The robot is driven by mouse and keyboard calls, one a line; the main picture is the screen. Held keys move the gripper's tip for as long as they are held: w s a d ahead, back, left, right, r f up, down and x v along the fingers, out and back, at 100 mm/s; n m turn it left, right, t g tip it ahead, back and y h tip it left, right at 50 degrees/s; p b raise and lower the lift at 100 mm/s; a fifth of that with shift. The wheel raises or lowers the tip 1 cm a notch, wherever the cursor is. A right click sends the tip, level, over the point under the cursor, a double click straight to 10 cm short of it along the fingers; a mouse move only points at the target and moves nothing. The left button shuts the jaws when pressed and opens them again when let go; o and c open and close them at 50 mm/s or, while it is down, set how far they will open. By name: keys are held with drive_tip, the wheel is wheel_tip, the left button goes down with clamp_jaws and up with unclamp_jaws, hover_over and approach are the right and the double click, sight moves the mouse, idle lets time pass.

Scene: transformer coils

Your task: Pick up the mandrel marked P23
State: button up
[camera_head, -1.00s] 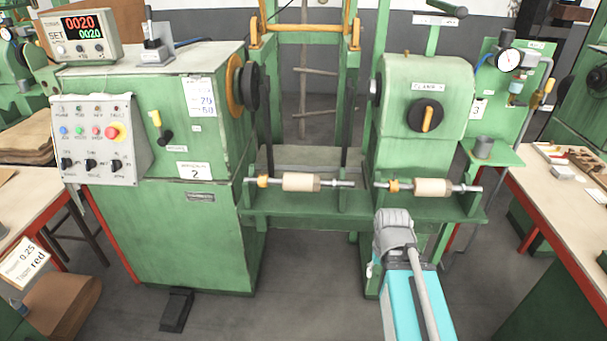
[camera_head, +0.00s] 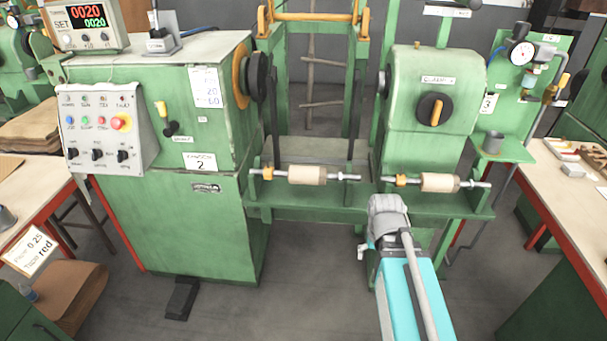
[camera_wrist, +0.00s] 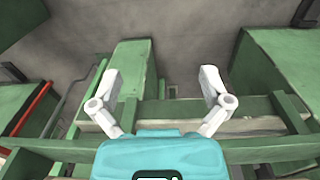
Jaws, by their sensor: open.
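Two mandrels rest on the front rack of the green winding machine in the head view. Each is a pale tan cylinder on a metal rod with an orange-yellow collar. One is the left mandrel (camera_head: 307,175), the other the right mandrel (camera_head: 440,182). No P23 marking is readable on either. My gripper (camera_wrist: 163,85) shows in the wrist view with its two white fingers spread wide and nothing between them. No mandrel shows in the wrist view.
The rack shelf (camera_head: 350,207) spans the machine's front. The control cabinet (camera_head: 190,150) stands left, the tailstock (camera_head: 432,110) right. A worktable (camera_head: 570,215) with small items is at the right edge. A grey cup (camera_head: 493,142) sits on the side shelf. Grey floor is open in front.

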drive_tip(key=w+a+r+m+t+h+p, duration=0.1)
drive_tip(key=w+a+r+m+h+p, duration=0.1)
drive_tip(key=w+a+r+m+p, duration=0.4)
drive_tip(key=m+t+h+p, duration=0.3)
drive_tip(key=m+t+p, duration=0.35)
drive_tip(key=m, duration=0.65)
approach(297, 171)
drive_tip(key=shift+w+r+g+p, duration=0.3)
drive_tip(key=shift+r+g+p, duration=0.35)
drive_tip(key=shift+r+p, duration=0.05)
drive_tip(key=shift+b+x, duration=3.3)
drive_tip(key=shift+x, duration=1.05)
drive_tip(key=shift+a, duration=0.1)
drive_tip(key=shift+f, duration=0.2)
